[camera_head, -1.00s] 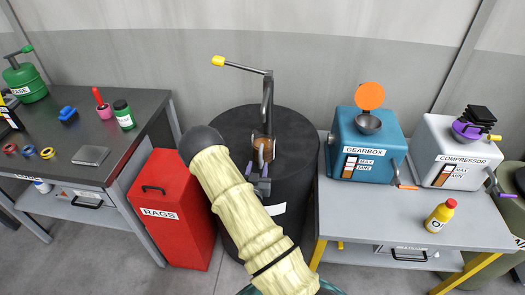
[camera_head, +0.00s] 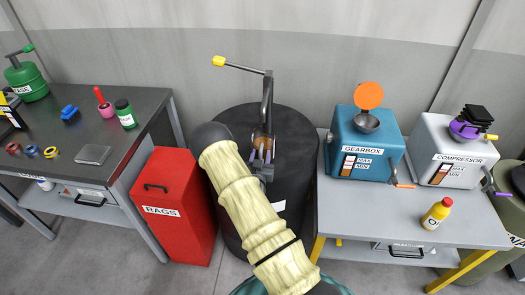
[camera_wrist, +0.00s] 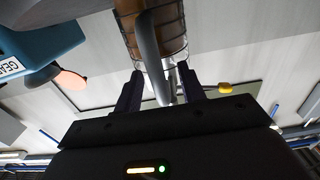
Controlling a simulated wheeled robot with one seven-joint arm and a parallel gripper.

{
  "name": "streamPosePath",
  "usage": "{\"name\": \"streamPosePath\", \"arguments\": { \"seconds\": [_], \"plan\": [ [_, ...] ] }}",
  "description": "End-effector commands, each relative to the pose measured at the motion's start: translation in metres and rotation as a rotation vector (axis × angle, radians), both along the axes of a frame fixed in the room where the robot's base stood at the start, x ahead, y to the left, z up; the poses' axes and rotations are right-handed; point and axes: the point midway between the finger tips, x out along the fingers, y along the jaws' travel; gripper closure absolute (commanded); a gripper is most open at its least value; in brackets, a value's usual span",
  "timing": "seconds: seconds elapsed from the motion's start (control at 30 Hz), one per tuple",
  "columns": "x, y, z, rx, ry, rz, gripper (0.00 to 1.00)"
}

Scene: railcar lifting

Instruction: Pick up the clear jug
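The clear jug (camera_head: 262,141), with brown liquid in it, stands on top of the black drum (camera_head: 230,124), under the pump spout. In the wrist view the jug's amber-tinted body (camera_wrist: 172,30) is at the top centre, with its grey handle curving down toward me. My gripper (camera_head: 262,160) is at the jug's near side. In the wrist view the gripper (camera_wrist: 160,88) is open, its two dark fingers on either side of the handle with gaps visible. My arm hides part of the drum.
The pump's pipe (camera_head: 268,100) and yellow-tipped lever (camera_head: 218,61) rise behind the jug. A red rags bin (camera_head: 178,220) stands left. Right is a grey bench with the blue gearbox (camera_head: 366,145), grey compressor (camera_head: 455,150) and a yellow oil bottle (camera_head: 437,214).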

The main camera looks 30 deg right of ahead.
Motion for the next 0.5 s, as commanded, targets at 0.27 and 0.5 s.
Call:
{"name": "streamPosePath", "arguments": {
  "seconds": [0.27,0.5],
  "plan": [
    [-0.0001,0.0003,0.0002,0.0,0.0,0.0,0.76],
    [0.0,0.0002,0.0006,-0.001,-0.001,0.0,1.0]
  ]
}}
